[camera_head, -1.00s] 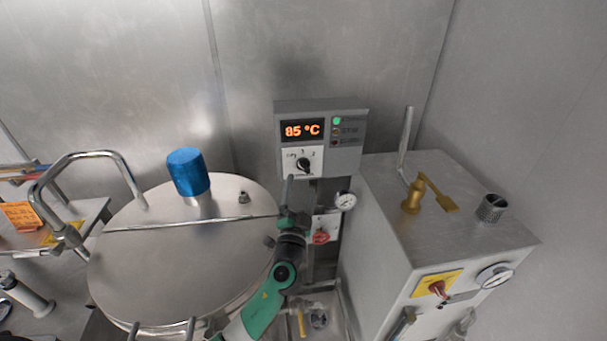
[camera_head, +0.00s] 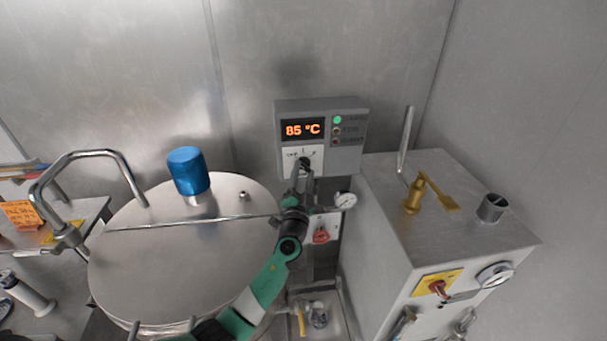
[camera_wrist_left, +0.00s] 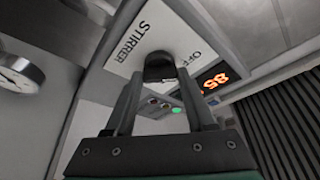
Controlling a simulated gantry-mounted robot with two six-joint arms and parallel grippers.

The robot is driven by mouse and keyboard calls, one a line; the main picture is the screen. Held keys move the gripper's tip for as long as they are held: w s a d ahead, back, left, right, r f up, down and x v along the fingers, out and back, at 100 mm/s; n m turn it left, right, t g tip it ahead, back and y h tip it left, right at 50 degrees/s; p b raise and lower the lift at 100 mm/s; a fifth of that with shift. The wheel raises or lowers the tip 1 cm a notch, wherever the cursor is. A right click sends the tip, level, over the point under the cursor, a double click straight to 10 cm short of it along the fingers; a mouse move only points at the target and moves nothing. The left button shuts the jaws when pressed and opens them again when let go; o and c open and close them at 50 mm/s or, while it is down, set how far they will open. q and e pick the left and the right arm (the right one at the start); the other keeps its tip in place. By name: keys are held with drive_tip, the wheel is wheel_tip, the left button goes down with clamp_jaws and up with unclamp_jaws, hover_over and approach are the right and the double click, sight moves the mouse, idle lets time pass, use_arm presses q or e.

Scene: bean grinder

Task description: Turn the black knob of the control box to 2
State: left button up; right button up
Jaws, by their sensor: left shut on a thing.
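The grey control box (camera_head: 350,143) hangs on the back wall, with an orange "85 °C" display and a lit green lamp. Its black knob (camera_head: 304,164) sits on a white plate below the display. My left gripper (camera_head: 302,172) has its fingertips at the knob and is shut on it, partly hiding it in the head view. In the left wrist view, the two fingers (camera_wrist_left: 163,88) lie on either side of the knob (camera_wrist_left: 160,66). The plate (camera_wrist_left: 150,40) there reads "STIRRER" and "OFF". The pointer's exact setting is hidden. My right gripper does not show.
A large steel kettle (camera_head: 170,265) with a blue cap (camera_head: 187,170) stands at left. A steel cabinet (camera_head: 450,235) with a brass lever stands at right. A gauge (camera_head: 345,200) and a red switch (camera_head: 321,236) sit below the control box, close to my arm.

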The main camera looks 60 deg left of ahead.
use_arm(q)
clamp_jaws()
drive_tip(key=shift+r+m+h+p, duration=0.3)
drive_tip(key=shift+m+p, duration=0.3)
drive_tip(key=shift+p, duration=0.2)
drive_tip(key=m+h+p, duration=0.1)
drive_tip(key=m+p, duration=0.3)
drive_tip(key=p, duration=0.2)
drive_tip(key=m+g+h+p, duration=0.1)
drive_tip(key=m+h+p, duration=0.1)
drive_tip(key=m+p, duration=0.3)
drive_tip(key=r+m+g+h+p, duration=0.1)
drive_tip(key=m+p, duration=0.3)
drive_tip(key=p, duration=0.4)
drive_tip(key=shift+m+g+h+p, duration=0.3)
drive_tip(key=shift+m+g+p, duration=0.3)
drive_tip(key=shift+m+p, duration=0.5)
drive_tip(key=shift+f+m+g+p, duration=0.15)
drive_tip(key=shift+m+g+p, duration=0.15)
drive_tip(key=shift+m, duration=0.1)
drive_tip(key=o, duration=1.2)
unclamp_jaws()
drive_tip(key=shift+c, duration=0.2)
